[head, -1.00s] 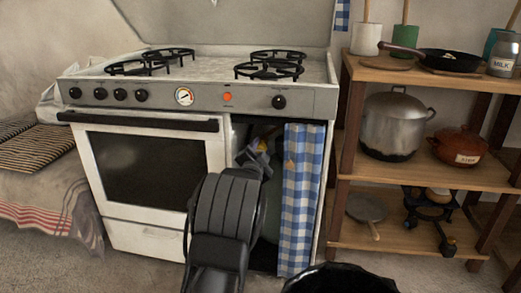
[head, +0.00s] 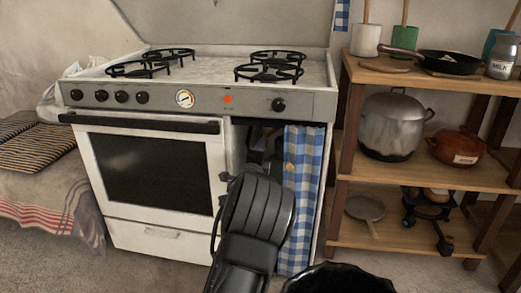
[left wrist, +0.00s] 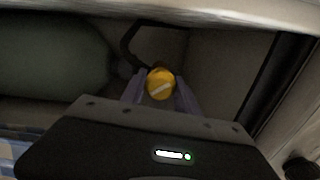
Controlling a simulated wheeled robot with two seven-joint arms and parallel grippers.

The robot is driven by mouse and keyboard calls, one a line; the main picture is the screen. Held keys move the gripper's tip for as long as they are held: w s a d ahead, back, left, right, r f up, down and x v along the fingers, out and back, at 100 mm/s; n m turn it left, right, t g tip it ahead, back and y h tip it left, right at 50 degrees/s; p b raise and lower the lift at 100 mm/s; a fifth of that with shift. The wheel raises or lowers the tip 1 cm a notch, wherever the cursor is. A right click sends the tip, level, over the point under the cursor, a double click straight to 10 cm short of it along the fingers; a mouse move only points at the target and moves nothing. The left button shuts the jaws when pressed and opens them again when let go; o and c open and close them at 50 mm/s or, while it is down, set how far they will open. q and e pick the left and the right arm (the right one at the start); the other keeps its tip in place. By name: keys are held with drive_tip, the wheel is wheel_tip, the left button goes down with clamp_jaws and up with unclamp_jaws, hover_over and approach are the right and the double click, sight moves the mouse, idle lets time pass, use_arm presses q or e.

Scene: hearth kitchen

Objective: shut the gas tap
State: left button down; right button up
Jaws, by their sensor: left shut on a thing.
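The gas tap's round yellow knob (left wrist: 160,83) shows in the left wrist view, with a pale slanted line on its face. My left gripper (left wrist: 161,92) is shut on this knob, one finger on each side. The knob sits beside the neck of a grey-green gas cylinder (left wrist: 50,58) lying to the left in that view. In the head view my left arm reaches into the open compartment at the right of the white stove (head: 160,235), and my wrist hides the tap. My right gripper is not in view.
A blue checked curtain (head: 302,195) hangs right beside my left wrist. The oven door (head: 150,170) is closed on the left. A wooden shelf (head: 400,178) with pots stands to the right. A black round-rimmed thing (head: 340,280) is at the bottom.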

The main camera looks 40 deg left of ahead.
use_arm(q)
drive_tip(key=m, duration=0.3)
drive_tip(key=shift+m, duration=0.4)
drive_tip(key=shift+f+m, duration=0.1)
drive_tip(key=shift+m, duration=1.8)
drive_tip(key=c, duration=0.9)
unclamp_jaws()
drive_tip(key=p+v, duration=0.3)
drive_tip(key=v, duration=0.4)
drive_tip(key=shift+s, duration=0.4)
